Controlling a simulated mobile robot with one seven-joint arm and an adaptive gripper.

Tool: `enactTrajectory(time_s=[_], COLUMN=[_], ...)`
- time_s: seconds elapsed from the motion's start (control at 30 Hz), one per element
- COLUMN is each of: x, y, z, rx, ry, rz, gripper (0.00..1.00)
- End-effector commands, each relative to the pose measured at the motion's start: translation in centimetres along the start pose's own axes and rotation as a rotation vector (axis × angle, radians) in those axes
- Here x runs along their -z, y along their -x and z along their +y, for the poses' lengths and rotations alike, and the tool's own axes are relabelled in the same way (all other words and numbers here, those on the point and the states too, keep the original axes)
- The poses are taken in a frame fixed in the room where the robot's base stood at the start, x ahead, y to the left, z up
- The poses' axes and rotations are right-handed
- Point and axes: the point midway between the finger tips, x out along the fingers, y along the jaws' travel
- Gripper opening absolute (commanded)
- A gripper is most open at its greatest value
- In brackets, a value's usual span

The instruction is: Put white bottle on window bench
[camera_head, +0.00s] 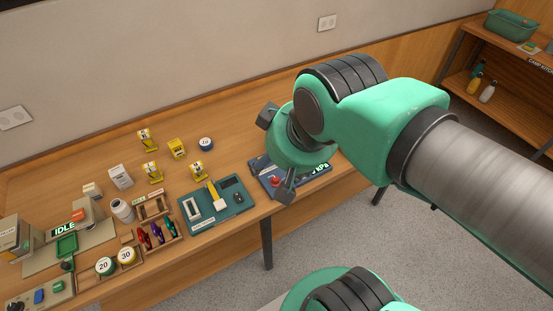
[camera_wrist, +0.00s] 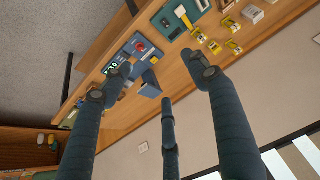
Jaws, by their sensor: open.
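A white bottle (camera_head: 487,93) stands upright on the lower board of the wooden shelf unit (camera_head: 515,97) at the far right of the head view, beside a yellow bottle. A white cylindrical container (camera_head: 122,211) also stands on the long wooden workbench (camera_head: 240,130). My gripper (camera_head: 277,152) is above the right part of that workbench, far from the shelf bottle. In the wrist view my gripper (camera_wrist: 158,70) has its fingers spread, with nothing between them. No surface in view is labelled as a window bench, so I cannot tell which it is.
The workbench holds a teal tray (camera_head: 238,211), a blue panel (camera_head: 262,172) under my gripper, several yellow items, small boxes and weights. A yellow bottle (camera_head: 474,82) and a green tub (camera_head: 511,25) are on the shelf unit. Grey floor (camera_head: 340,235) lies clear in front.

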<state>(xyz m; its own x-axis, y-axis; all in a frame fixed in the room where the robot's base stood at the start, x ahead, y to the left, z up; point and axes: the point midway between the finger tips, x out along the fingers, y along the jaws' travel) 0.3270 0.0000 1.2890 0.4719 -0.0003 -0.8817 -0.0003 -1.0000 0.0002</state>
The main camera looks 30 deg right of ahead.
Motion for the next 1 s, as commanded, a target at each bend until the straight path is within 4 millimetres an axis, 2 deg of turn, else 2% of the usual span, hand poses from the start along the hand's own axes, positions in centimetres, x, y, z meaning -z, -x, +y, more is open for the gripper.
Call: enactTrajectory(time_s=[0.2,0.23,0.67,0.87,1.0], x=[0.0,0.0,0.7,3.6,7.1], y=[0.0,0.0,-0.2,-1.7,-3.6], z=[0.0,0.0,0.1,0.6,0.8], rx=[0.000,0.000,-0.007,-0.040,-0.071], ry=[0.000,0.000,0.006,0.036,0.078], rz=[0.000,0.000,0.004,0.025,0.056], gripper=[0.60,0.63,0.63,0.63,0.63])
